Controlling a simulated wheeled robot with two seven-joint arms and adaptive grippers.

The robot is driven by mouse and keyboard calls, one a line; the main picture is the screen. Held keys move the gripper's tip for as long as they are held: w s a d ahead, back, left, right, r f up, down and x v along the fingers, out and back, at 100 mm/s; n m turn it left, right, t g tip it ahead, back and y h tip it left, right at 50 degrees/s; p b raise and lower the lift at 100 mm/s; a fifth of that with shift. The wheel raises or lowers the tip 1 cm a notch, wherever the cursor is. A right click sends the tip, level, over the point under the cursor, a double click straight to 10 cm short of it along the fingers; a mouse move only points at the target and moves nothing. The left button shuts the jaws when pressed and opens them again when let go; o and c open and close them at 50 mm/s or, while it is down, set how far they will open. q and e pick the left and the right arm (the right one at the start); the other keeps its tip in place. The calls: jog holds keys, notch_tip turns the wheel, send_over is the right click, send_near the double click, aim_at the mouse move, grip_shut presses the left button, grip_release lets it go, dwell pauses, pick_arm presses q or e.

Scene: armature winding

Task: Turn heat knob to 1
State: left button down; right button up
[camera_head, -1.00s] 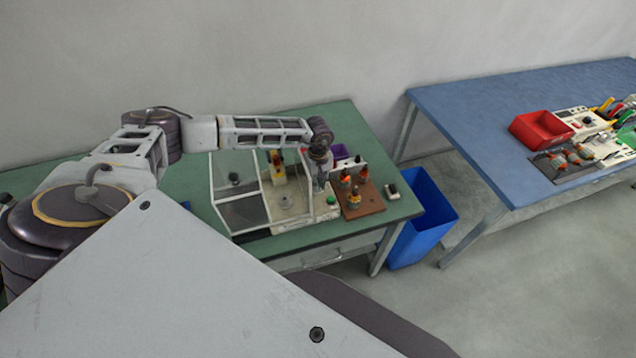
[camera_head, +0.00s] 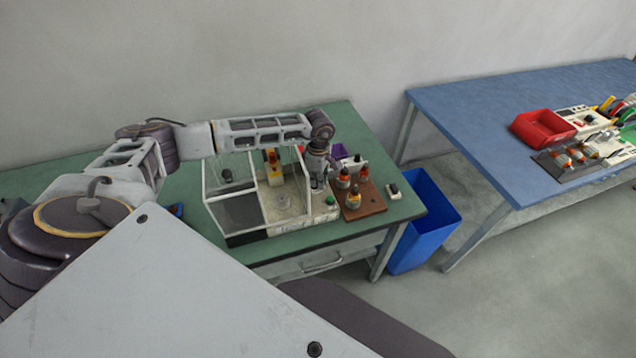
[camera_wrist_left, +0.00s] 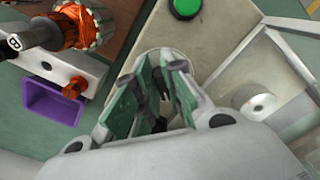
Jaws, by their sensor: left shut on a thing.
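The winding machine (camera_head: 233,211) stands on the green table with clear panels and a pale body. My left gripper (camera_head: 318,188) is at the right part of this body, beside the green button (camera_head: 331,200). In the left wrist view, the green-padded fingers of my left gripper (camera_wrist_left: 158,100) are shut on a small dark thing, apparently the heat knob (camera_wrist_left: 161,124). A pale round dial (camera_wrist_left: 150,62) shows behind the fingers. The knob is mostly hidden and its setting cannot be read. The green button also shows in the left wrist view (camera_wrist_left: 185,8). My right gripper is not in view.
A brown board (camera_head: 365,206) with several orange-wound armatures is close to the right of the gripper. A purple bin (camera_wrist_left: 52,102) is beside it. A blue bin (camera_head: 424,225) stands between the green table and the blue table (camera_head: 480,120).

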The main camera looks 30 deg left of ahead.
pick_arm(q)
jog(key=n, duration=0.1)
jog(key=n+b, duration=0.1)
jog(key=n, duration=0.1)
jog(key=n+b, duration=0.1)
jog(key=n, duration=0.1)
jog(key=shift+w+a, duration=0.2)
jog(key=shift+w, duration=0.15)
jog(key=shift+w+a+n+b, duration=0.1)
jog(key=shift+n+b, duration=0.35)
jog(key=shift+n, duration=0.8)
jog(key=shift+w+a+n+b, duration=0.1)
jog(key=shift+n+b, duration=0.3)
jog(key=shift+n, duration=0.85)
jog(key=shift+r, duration=0.1)
jog(key=c, duration=1.5)
grip_release()
notch_tip(320, 180, up, 12)
